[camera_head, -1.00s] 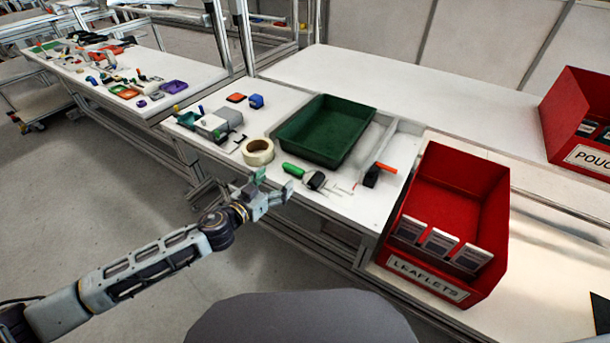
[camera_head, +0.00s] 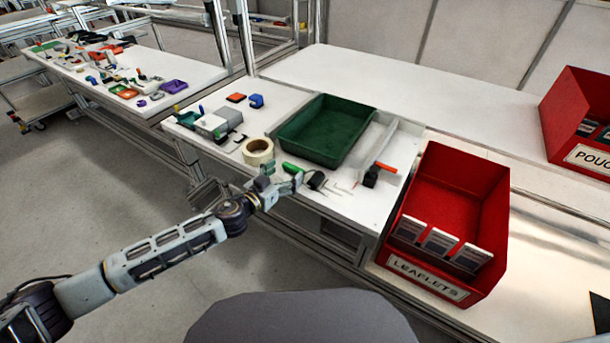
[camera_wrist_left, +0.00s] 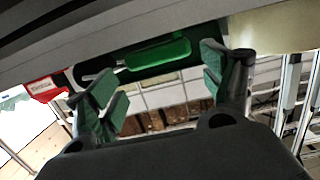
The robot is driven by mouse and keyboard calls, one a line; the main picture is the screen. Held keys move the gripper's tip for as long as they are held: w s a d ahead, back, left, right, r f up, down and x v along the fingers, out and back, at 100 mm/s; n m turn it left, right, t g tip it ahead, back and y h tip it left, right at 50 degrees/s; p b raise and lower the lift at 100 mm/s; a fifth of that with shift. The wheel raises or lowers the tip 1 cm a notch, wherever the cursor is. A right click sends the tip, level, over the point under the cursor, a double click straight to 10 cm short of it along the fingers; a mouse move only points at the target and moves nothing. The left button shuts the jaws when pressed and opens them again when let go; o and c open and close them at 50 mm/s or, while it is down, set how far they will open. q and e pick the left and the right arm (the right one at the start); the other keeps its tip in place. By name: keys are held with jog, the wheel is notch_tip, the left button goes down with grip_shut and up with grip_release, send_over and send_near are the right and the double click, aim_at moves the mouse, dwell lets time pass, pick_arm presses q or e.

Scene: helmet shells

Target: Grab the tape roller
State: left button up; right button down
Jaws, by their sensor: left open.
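A cream roll of tape (camera_head: 258,151) lies near the front edge of the white table, left of the green tray. A green-handled item (camera_head: 291,168) lies to its right along the same edge; the green piece (camera_wrist_left: 158,52) also shows ahead of the fingers in the left wrist view. My left gripper (camera_head: 283,179) is open and empty at the table's front edge, just in front of the tape roll and the green-handled item. In the left wrist view its green-padded fingers (camera_wrist_left: 160,78) stand apart. A cream surface (camera_wrist_left: 280,26) at the upper right there looks like the tape roll. My right gripper is not in view.
A green tray (camera_head: 325,131) stands behind. A black item (camera_head: 316,180) and an orange-and-black tool (camera_head: 374,175) lie to the right. A red leaflet bin (camera_head: 455,215) stands at the table's right end. A grey box (camera_head: 218,124) is at the left.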

aim_at(293, 166)
pick_arm(q)
jog(key=shift+x, duration=2.6)
jog(key=shift+f, duration=0.15)
jog(key=shift+c, duration=0.5)
jog(key=c, duration=0.6)
jog(key=shift+c, duration=0.2)
